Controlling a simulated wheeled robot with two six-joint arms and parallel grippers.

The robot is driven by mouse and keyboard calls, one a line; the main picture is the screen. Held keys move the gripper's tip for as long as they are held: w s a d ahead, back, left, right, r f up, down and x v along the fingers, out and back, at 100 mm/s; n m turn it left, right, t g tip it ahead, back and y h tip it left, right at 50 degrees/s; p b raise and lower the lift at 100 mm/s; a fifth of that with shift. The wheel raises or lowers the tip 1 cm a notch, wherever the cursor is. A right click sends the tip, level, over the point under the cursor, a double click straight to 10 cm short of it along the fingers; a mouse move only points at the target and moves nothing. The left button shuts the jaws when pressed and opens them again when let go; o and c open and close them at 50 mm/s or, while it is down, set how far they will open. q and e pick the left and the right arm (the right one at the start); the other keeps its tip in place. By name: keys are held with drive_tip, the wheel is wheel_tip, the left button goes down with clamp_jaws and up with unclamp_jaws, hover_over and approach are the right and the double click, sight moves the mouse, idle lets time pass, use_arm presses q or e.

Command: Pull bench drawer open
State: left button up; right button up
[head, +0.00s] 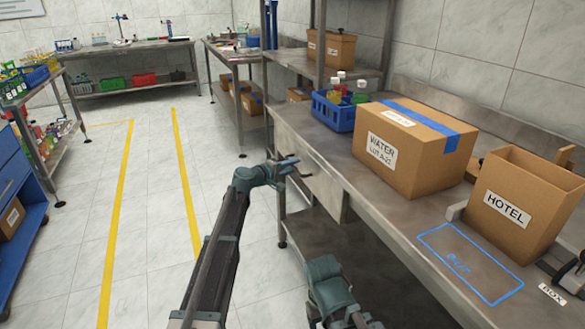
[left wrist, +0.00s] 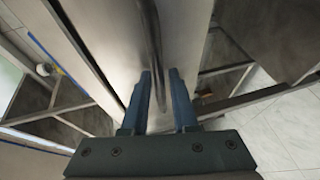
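The bench drawer (head: 318,186) is a plain metal front under the near edge of the steel bench; I cannot tell whether it is fully closed. Its dark bar handle (head: 303,169) is at my left gripper (head: 290,168). In the left wrist view, the handle (left wrist: 154,50) runs between the two blue fingers of the left gripper (left wrist: 160,88). The fingers are apart, with gaps beside the bar. My right arm is at the bottom of the head view, its gripper (head: 366,321) mostly cut off by the edge.
On the bench (head: 410,225) stand a blue crate (head: 333,115) with bottles, a large WATER carton (head: 415,145) and an open HOTEL box (head: 515,210). A blue outline (head: 470,263) marks a bare patch. The floor (head: 150,210) left of the bench is clear, with yellow lines.

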use_arm(q)
clamp_jaws()
idle(1.4)
